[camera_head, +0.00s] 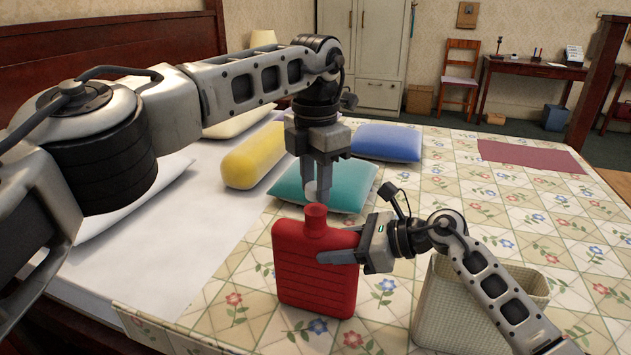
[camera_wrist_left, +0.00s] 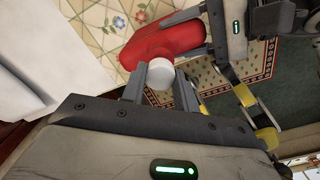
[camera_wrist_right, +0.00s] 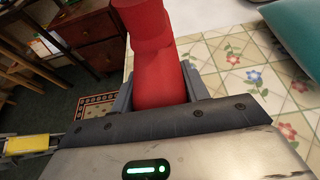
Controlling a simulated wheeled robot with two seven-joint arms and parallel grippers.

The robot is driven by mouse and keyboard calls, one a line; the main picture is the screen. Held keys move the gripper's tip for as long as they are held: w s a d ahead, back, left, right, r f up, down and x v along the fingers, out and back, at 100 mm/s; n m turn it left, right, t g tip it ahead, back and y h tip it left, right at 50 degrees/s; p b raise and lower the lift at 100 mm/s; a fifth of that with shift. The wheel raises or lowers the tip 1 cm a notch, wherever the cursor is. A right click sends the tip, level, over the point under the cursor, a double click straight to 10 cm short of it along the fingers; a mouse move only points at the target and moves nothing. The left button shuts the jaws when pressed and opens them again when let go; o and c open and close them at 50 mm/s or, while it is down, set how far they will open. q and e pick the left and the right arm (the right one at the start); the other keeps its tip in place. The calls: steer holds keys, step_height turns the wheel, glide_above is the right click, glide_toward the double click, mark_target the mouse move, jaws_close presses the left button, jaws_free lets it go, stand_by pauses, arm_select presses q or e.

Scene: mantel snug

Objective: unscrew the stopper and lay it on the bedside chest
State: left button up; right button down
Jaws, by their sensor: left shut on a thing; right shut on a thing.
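The red ribbed bottle (camera_head: 315,265) stands upright over the flowered bedspread. My right gripper (camera_head: 345,257) is shut on its body from the right; the bottle fills its jaws in the right wrist view (camera_wrist_right: 158,85). My left gripper (camera_head: 317,188) points down above the bottle's neck, shut on the white stopper (camera_wrist_left: 160,73). In the head view the stopper (camera_head: 312,189) sits just above the red neck, and a small gap seems to show between them. A dark wooden chest with drawers (camera_wrist_right: 90,28) shows in the right wrist view; I cannot tell if it is the bedside chest.
A woven basket (camera_head: 435,315) stands right of the bottle, under my right arm. Teal (camera_head: 345,182), yellow (camera_head: 250,157) and blue (camera_head: 387,142) cushions lie behind. A desk (camera_head: 540,68) and chair (camera_head: 458,72) stand far back.

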mark_target(315, 185)
arm_select(q)
steer(key=shift+r, duration=2.05)
arm_select(e)
steer(key=c, duration=0.6)
jaws_free()
steer(key=shift+c, duration=0.2)
